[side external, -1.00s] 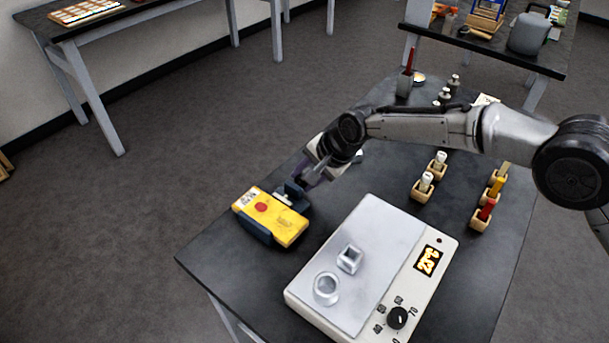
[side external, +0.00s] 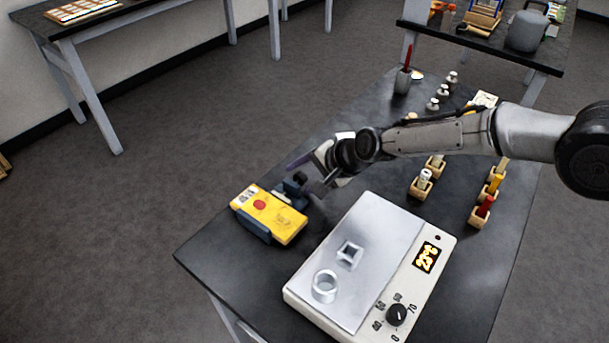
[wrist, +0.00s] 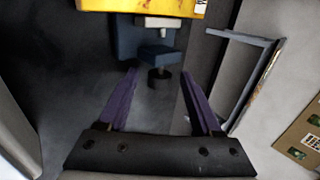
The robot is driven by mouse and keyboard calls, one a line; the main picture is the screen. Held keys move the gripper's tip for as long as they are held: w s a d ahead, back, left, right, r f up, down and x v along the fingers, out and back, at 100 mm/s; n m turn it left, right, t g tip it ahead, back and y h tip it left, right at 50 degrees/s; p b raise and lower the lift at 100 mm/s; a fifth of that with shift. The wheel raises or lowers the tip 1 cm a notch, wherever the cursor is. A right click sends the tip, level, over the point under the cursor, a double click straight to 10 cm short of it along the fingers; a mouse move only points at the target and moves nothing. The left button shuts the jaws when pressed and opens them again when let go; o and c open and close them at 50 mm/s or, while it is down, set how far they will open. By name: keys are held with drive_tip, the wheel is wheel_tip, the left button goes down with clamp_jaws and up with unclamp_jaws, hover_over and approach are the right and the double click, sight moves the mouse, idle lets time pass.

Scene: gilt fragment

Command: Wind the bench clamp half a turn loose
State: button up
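The bench clamp (side external: 292,188) is dark blue and grips the inner end of a yellow box (side external: 270,214) with a red button on the bench. In the wrist view the clamp's blue body (wrist: 143,40) stands below the yellow box (wrist: 150,6), with a dark round end (wrist: 160,80) pointing toward my gripper. My gripper (wrist: 160,76) is open, its purple fingers apart on either side of that dark end, with gaps visible on both sides. In the side view my gripper (side external: 316,183) is right beside the clamp; whether it touches is unclear.
A white hot plate (side external: 370,262) with a glass ring (side external: 325,286) and a small square frame (side external: 350,254) stands close to the right of the clamp. Small wooden holders (side external: 421,188) with vials are farther back. The bench's left edge is near the yellow box.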

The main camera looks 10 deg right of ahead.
drive_tip(key=v, duration=1.3)
drive_tip(key=shift+d+r, duration=0.25)
drive_tip(key=shift+s, duration=0.15)
drive_tip(key=shift+w+a+r+g+h, duration=1.25)
drive_tip(key=shift+w+a+g+h, duration=0.35)
drive_tip(key=shift+a, duration=0.4)
drive_tip(key=x, duration=1.3)
drive_tip(key=shift+w+a+f, duration=0.1)
drive_tip(key=shift+w+a, duration=0.05)
drive_tip(key=shift+w, duration=0.05)
